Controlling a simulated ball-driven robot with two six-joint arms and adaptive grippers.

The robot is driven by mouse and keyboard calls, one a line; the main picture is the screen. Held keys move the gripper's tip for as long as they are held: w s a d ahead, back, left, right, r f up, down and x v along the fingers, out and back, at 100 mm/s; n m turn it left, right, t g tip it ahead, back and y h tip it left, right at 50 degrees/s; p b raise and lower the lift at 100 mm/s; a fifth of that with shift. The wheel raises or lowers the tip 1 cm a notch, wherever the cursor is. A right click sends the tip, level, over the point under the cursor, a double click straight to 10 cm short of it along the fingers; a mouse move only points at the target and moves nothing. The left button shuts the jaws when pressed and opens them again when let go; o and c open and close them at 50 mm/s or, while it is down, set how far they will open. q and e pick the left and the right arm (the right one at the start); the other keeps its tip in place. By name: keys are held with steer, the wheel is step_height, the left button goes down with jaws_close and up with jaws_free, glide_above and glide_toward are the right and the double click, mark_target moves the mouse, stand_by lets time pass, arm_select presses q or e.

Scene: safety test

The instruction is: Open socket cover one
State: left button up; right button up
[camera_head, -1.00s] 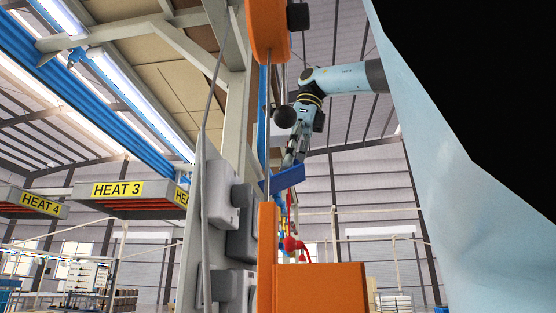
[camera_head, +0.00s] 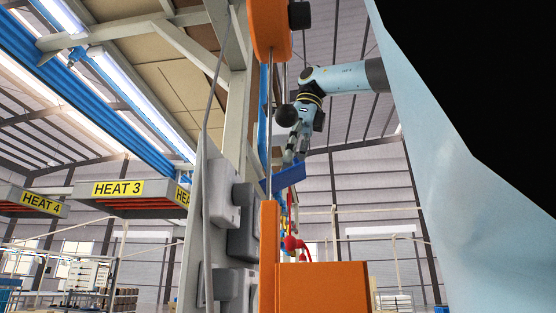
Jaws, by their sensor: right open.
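A blue flap (camera_head: 286,179) sticks out at a tilt beside the grey panel (camera_head: 212,160), in the middle of the view. It looks like a socket cover, but I cannot read a number on it. My right gripper (camera_head: 293,158) points down just above the flap, with its fingers open. The fingertips are at or very near the flap's upper edge; I cannot tell whether they touch. The socket under the flap is hidden from this low side angle. My left gripper is not in view.
Grey boxes (camera_head: 243,228) stand out from the panel. An orange block (camera_head: 321,288) stands below the flap, and an orange part (camera_head: 268,28) hangs above. A red item (camera_head: 291,243) is under the flap. My light-blue arm fills the right side.

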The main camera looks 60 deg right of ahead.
steer(key=shift+r, duration=0.3)
steer(key=s+d, duration=0.4)
steer(key=s, duration=0.7)
steer(key=shift+d+r, duration=0.2)
steer(key=shift+d, duration=0.1)
steer(key=shift+s+d, duration=0.1)
steer(key=shift+s, duration=0.05)
